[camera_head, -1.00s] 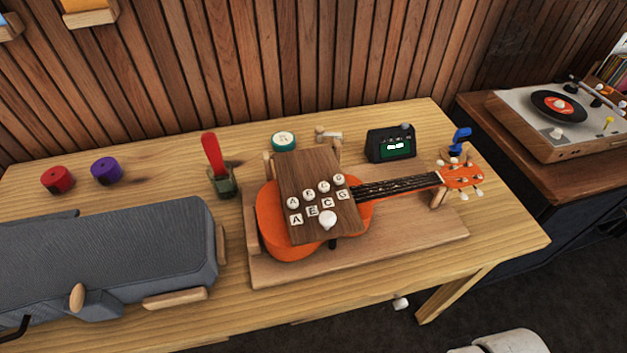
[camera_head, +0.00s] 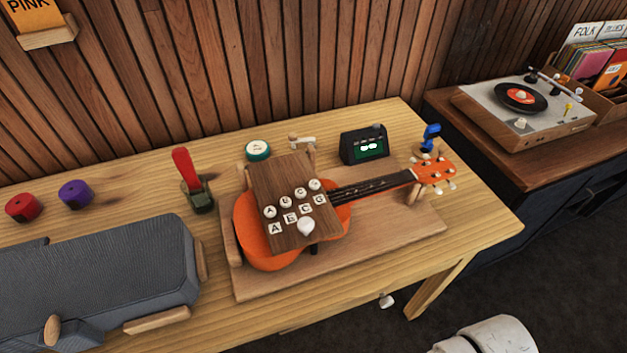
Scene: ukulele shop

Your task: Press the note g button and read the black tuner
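An orange ukulele (camera_head: 262,222) lies on a wooden cradle board on the workbench, its neck pointing right. A dark wooden panel (camera_head: 271,181) sits over its body with a row of round white buttons and letter tiles below them. The tiles read A, E, C, G from left to right. The button above the G tile (camera_head: 314,185) is the rightmost of the row. A larger white knob (camera_head: 306,227) is below the tiles. The black tuner (camera_head: 364,145) stands behind the neck; its green-lit screen shows small white marks, too small to read. My gripper is not seen.
A grey case (camera_head: 95,275) fills the bench's left front. Red (camera_head: 23,207) and purple (camera_head: 75,193) rolls, a red-handled tool (camera_head: 188,175), a green-rimmed round item (camera_head: 258,151) and a blue clip (camera_head: 431,136) are around. A record player (camera_head: 525,105) stands right. A white rounded part shows bottom right.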

